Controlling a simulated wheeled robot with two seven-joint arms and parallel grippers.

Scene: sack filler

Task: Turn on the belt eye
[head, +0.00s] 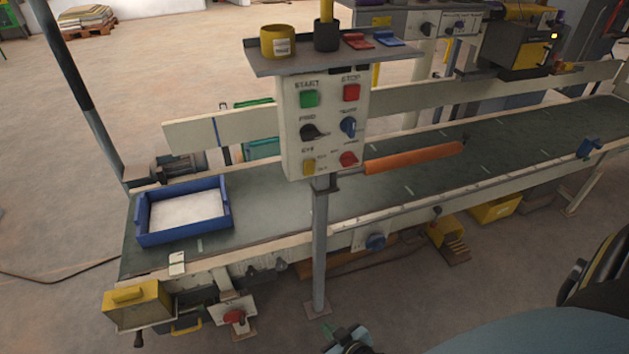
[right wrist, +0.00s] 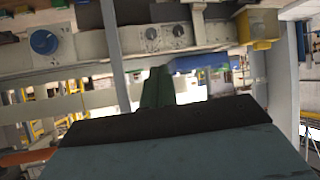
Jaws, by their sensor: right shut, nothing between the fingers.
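The control panel (head: 326,124) stands on a grey post in front of the conveyor belt (head: 290,205). It carries a green START button (head: 309,98), a red STOP button (head: 351,92), a black knob (head: 312,132) and a blue knob (head: 348,127). My right gripper (head: 343,337) is low at the bottom edge, well below the panel. In the right wrist view its fingers (right wrist: 158,88) are together and empty.
A blue tray (head: 142,221) with white contents sits on the belt's left end. A shelf (head: 262,64) above the panel holds a yellow cup, a black cup and small red and blue items. Floor in front is partly clear.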

